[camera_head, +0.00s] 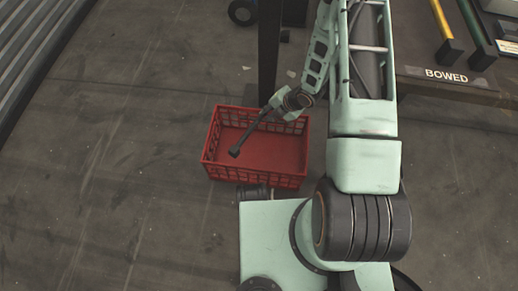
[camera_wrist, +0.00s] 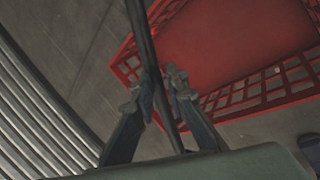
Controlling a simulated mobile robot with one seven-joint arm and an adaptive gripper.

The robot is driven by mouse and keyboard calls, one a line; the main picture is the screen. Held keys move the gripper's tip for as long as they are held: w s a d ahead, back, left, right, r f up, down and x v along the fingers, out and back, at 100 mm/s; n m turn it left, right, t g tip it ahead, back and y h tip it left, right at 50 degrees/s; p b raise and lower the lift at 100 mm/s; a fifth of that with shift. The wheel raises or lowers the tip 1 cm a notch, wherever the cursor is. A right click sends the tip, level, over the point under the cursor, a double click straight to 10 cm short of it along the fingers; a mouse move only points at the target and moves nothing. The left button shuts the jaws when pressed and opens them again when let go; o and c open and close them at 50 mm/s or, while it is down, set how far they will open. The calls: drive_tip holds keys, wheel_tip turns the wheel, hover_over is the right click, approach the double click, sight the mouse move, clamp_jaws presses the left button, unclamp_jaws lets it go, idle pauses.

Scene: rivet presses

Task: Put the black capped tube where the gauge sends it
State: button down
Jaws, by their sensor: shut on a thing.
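My gripper (camera_head: 276,106) is shut on the black capped tube (camera_head: 250,132), near one end of it. The tube slants down and left from the gripper to a thicker dark cap at its free end. In the head view it lies across the red crate (camera_head: 258,179), which stands on the floor. I cannot tell how far the tube is above the crate's bottom. In the wrist view the tube (camera_wrist: 143,40) runs between the two fingers (camera_wrist: 160,88) and out at the top edge, with the crate (camera_wrist: 262,97) behind it. No gauge is readable.
A dark table at the upper right has a label reading BOWED (camera_head: 446,75). A yellow tube (camera_head: 442,22) and a dark green tube (camera_head: 474,25) lie there. A dark post (camera_head: 268,55) stands behind the crate. The floor left of the crate is clear.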

wheel_tip(320, 180, down, 5)
drive_tip(key=b, duration=0.2)
drive_tip(key=shift+r+b, duration=0.15)
drive_tip(key=shift+b, duration=0.2)
drive_tip(key=c, duration=1.8)
unclamp_jaws()
drive_tip(key=shift+c, duration=0.2)
drive_tip(key=v, duration=1.2)
